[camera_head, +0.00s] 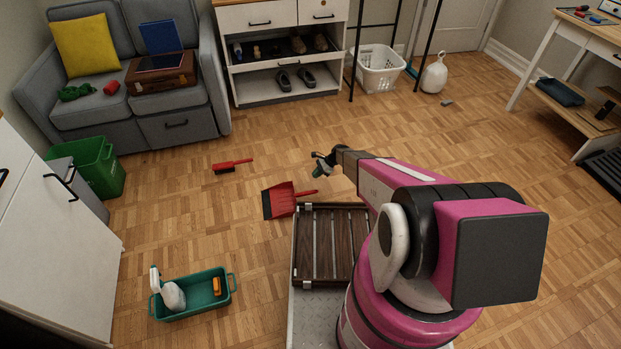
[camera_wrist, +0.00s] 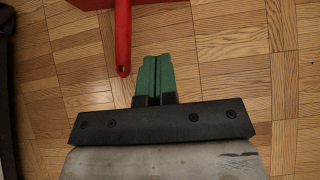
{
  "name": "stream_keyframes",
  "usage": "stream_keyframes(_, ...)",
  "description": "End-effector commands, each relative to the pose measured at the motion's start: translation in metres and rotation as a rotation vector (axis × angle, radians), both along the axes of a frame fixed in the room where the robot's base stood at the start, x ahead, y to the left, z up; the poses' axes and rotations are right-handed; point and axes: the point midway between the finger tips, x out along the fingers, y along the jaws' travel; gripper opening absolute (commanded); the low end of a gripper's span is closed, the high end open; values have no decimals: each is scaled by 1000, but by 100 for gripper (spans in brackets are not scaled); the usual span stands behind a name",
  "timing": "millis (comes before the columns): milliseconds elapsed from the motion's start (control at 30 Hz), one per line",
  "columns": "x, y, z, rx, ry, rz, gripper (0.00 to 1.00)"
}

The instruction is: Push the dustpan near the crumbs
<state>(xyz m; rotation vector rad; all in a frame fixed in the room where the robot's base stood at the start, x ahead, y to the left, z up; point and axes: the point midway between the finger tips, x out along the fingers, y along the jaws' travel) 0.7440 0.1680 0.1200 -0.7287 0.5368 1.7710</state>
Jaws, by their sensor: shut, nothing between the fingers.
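The red dustpan (camera_head: 282,201) lies on the wooden floor left of my arm, its dark edge to the left and its handle pointing right toward my gripper. My gripper (camera_head: 320,167) is just beyond the handle's end in the head view. In the wrist view, the green fingers (camera_wrist: 156,62) are shut together and empty. The dustpan's red handle (camera_wrist: 123,38) shows just to their left, apart from them in the picture; I cannot tell the height difference. I cannot make out crumbs in either view.
A red brush (camera_head: 233,165) lies on the floor beyond the dustpan. A slatted brown rack (camera_head: 330,244) is close beside my arm. A teal caddy (camera_head: 194,312) with a spray bottle stands at front left, a green bin (camera_head: 98,166) at far left. Floor toward the shoe cabinet is mostly clear.

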Motion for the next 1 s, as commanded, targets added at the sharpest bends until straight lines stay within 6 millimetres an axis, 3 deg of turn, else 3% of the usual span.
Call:
stream_keyframes(467,-18,59,-62,-2,-3,5,0)
stream_keyframes(700,-28,88,-59,-1,-4,5,0)
stream_keyframes(1000,-30,95,-59,-2,-4,3,0)
